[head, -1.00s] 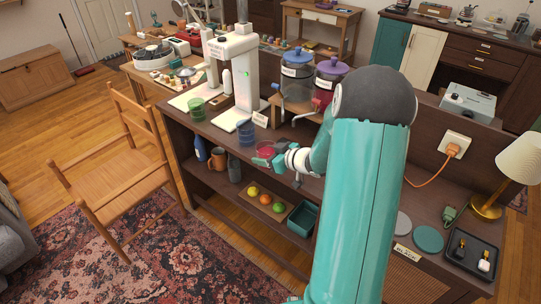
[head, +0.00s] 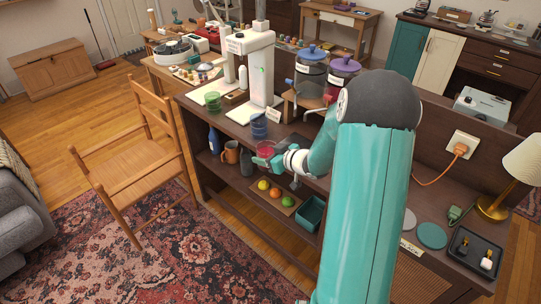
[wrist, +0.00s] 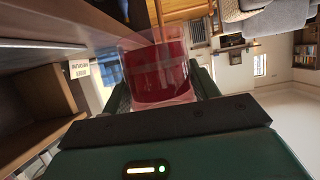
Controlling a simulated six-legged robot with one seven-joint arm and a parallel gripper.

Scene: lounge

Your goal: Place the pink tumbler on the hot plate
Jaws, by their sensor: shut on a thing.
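The pink tumbler (wrist: 155,72), see-through with dark red contents, is between the fingers of my gripper (wrist: 160,95) in the wrist view. In the head view, my gripper (head: 268,153) is shut on the tumbler (head: 265,149) at the front edge of the dark counter, right of and below a blue tumbler (head: 258,126). My arm hides part of the counter behind it. I cannot tell for sure which thing is the hot plate; a white machine (head: 255,70) with a flat white base stands on the counter behind the blue tumbler.
A green tumbler (head: 212,102) and two drink dispensers (head: 311,75) stand on the counter. Two round flat discs (head: 432,235), a black tray (head: 474,250) and a lamp (head: 510,175) are at the right. A wooden chair (head: 140,165) stands left, on open floor.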

